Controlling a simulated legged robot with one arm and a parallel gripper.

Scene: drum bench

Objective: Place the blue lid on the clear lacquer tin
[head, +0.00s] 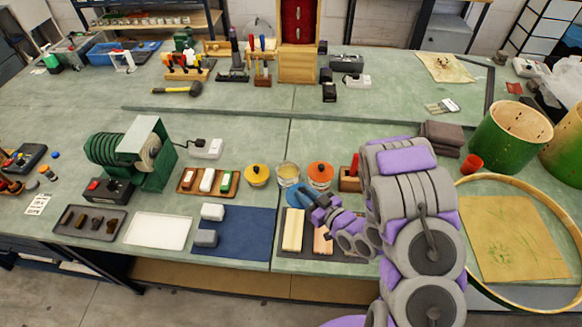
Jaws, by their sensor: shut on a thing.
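The clear lacquer tin (288,174) stands open on the bench between a tin with a yellow lid (257,173) and a tin with an orange lid (320,173). Its pale contents show from above. My gripper (307,198) is shut on the blue lid (298,194), seen partly behind the fingers. The lid is in front of the clear lacquer tin, slightly to its right, and appears apart from it. Its exact height above the bench is hard to tell. The fingers hide part of the lid.
Wooden blocks (293,230) lie on a tray under my arm. A blue mat (250,232) with grey blocks lies front left. A wooden tray of small blocks (188,184) sits left of the tins. The bench behind the tins is clear.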

